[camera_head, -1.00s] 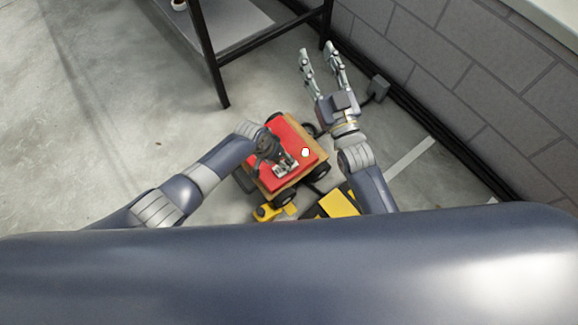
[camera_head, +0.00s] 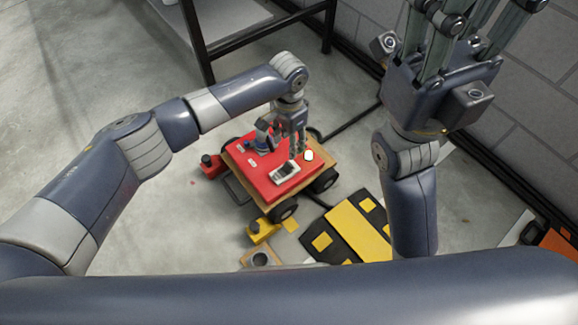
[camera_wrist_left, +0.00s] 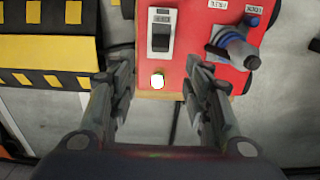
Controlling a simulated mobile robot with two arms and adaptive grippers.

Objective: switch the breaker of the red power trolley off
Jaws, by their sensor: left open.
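The red power trolley (camera_head: 262,172) has a red top on a wooden deck with black wheels. Its breaker (camera_head: 285,172) is a pale plate with a dark switch; it also shows in the left wrist view (camera_wrist_left: 161,38). I cannot tell its switch position. A white round button (camera_wrist_left: 157,81) sits beside the breaker, and a blue-grey handle (camera_wrist_left: 235,47) stands on the same red top. My left gripper (camera_head: 298,154) is open and empty, pointing down over the trolley near the breaker. In the wrist view its fingers flank the button. My right gripper (camera_head: 468,22) is raised, fingers apart, tips cut off.
A black and yellow platform (camera_head: 359,228) lies on the floor beside the trolley. A yellow piece (camera_head: 263,231) and a red piece (camera_head: 210,166) lie near its wheels. A black-legged table (camera_head: 234,33) stands behind. A grey block wall is at right; open floor is at left.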

